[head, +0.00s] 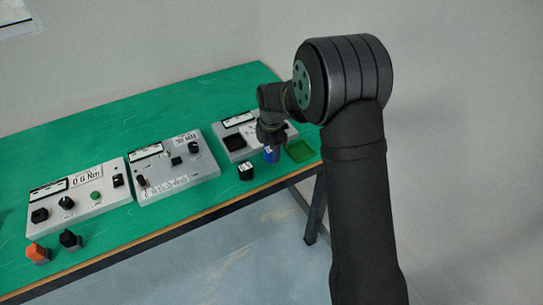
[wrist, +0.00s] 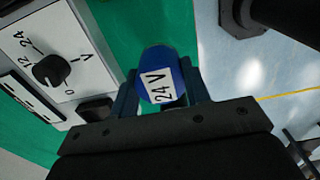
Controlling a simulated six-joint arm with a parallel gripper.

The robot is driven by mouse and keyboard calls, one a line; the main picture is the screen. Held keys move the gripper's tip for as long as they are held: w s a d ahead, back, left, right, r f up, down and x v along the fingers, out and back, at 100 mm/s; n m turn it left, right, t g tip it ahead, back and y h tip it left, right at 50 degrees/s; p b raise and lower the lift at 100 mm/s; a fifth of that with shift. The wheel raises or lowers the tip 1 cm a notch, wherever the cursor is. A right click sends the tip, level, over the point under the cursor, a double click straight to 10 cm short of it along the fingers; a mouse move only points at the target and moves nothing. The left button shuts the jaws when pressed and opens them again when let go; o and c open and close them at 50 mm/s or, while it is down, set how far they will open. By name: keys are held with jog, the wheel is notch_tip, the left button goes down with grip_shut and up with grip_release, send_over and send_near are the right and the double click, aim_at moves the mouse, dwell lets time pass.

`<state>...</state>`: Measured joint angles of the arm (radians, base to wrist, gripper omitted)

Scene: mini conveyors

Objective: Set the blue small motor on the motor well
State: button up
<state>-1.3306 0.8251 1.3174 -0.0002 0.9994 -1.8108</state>
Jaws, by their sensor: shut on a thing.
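The blue small motor (wrist: 160,72) carries a white "24 V" label and sits between the two fingers of my gripper (wrist: 163,92) in the wrist view. My gripper is shut on it. In the head view the blue motor (head: 271,156) shows under my gripper (head: 269,146), in front of the right-hand grey box (head: 224,129). My gripper hides part of the box. I cannot tell whether the motor touches the table.
A dark block with a white label (head: 246,172) stands left of the blue motor. Two grey control boxes (head: 178,181) (head: 80,212) stand further left, with an orange block (head: 38,254) and a black block (head: 70,240) in front.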

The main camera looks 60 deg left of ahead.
jog(key=w+d+r, duration=0.7)
jog(key=w+d, duration=0.1)
jog(key=s+a+r, duration=0.2)
jog(key=s+a, duration=0.1)
jog(key=a, duration=0.4)
jog(key=s+a+r, duration=0.2)
jog(key=s+a, duration=0.2)
jog(key=a, duration=0.3)
send_over(235, 143)
jog(key=f, duration=0.6)
jog(key=shift+w+d+f, duration=0.2)
jog(key=shift+s+a+f, duration=0.15)
jog(key=shift+s+f, duration=0.1)
jog(key=shift+f, duration=1.9)
jog(key=shift+f, duration=0.1)
jog(key=o, duration=0.8)
jog(key=shift+f, duration=0.1)
jog(key=o, duration=0.4)
jog(key=shift+o, duration=0.2)
